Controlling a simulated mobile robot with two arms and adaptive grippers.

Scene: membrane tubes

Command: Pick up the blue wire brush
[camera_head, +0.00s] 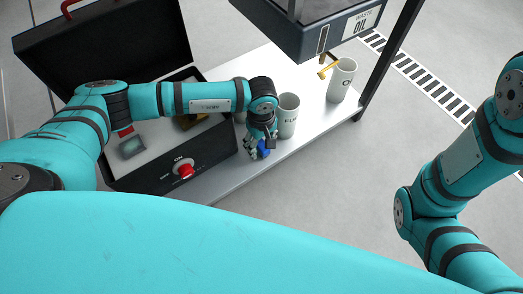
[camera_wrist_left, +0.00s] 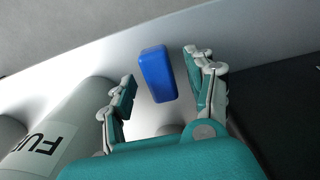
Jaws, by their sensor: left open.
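The blue wire brush shows as a plain blue block (camera_wrist_left: 157,74) in the left wrist view, on the white table. In the head view its blue part (camera_head: 264,149) shows just below my left gripper. My left gripper (camera_head: 257,146) is open, with one finger on either side of the blue block in the left wrist view (camera_wrist_left: 165,85). I see a gap between the block and each finger. The bristles are hidden or cannot be made out. My right arm shows at the right of the head view, but its gripper is out of view.
A cup marked "FU..." (camera_head: 288,117) stands right beside my left gripper. Another cup (camera_head: 342,80) stands under a yellow tap (camera_head: 328,70) of the OIL tank (camera_head: 310,32). An open black case (camera_head: 205,165) with a red knob (camera_head: 186,170) stands left. The table's front (camera_head: 300,150) is clear.

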